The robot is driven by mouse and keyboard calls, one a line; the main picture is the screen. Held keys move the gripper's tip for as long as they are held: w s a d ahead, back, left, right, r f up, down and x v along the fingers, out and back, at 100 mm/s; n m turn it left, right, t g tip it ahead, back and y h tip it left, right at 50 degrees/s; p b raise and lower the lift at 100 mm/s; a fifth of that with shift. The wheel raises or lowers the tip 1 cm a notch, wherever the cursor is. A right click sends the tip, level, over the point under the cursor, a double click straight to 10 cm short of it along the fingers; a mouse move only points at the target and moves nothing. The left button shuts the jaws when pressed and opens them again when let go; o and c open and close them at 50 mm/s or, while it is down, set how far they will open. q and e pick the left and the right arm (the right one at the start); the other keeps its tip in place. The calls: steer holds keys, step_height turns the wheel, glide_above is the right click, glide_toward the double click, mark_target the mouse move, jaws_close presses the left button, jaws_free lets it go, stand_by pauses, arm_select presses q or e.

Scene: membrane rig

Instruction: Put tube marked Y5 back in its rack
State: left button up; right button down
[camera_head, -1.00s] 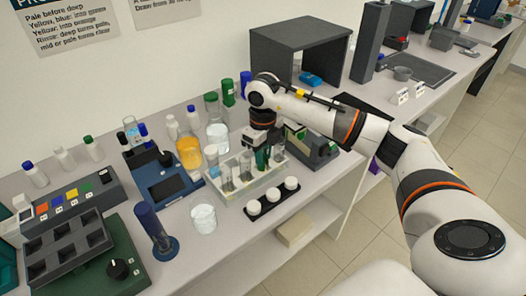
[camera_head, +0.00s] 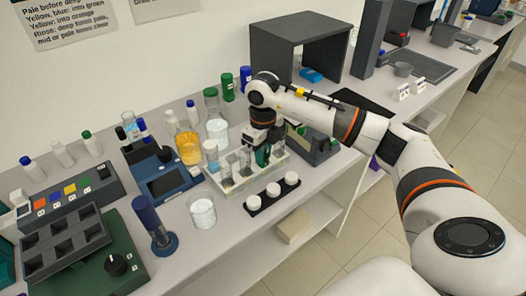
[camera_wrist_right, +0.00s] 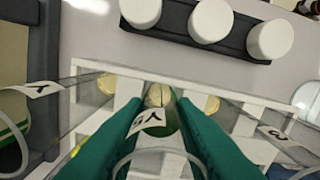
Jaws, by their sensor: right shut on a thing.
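The white tube rack (camera_head: 232,189) stands on the bench, with several clear tubes upright in it. My right gripper (camera_head: 263,155) reaches down over the rack's right part. In the right wrist view its green fingers (camera_wrist_right: 158,118) are shut on the tube marked Y5 (camera_wrist_right: 149,119), whose label faces the camera. The tube stands between the fingers over a rack opening; how deep it sits cannot be told. Other labelled tubes stand on both sides, one with a Y label (camera_wrist_right: 38,90) at left. The rack's edge (camera_wrist_right: 135,70) shows beyond the fingers. My left gripper is not in view.
A black holder with white-capped jars (camera_head: 273,190) is just in front of the rack. A beaker (camera_head: 203,213) stands front left, and an orange-filled beaker (camera_head: 188,148) and a blue device (camera_head: 163,183) are left.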

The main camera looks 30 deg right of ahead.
steer(key=shift+f, duration=0.15)
steer(key=c, duration=1.1)
jaws_free()
step_height(320, 180, up, 12)
steer(key=b, duration=0.1)
steer(key=shift+b, duration=0.4)
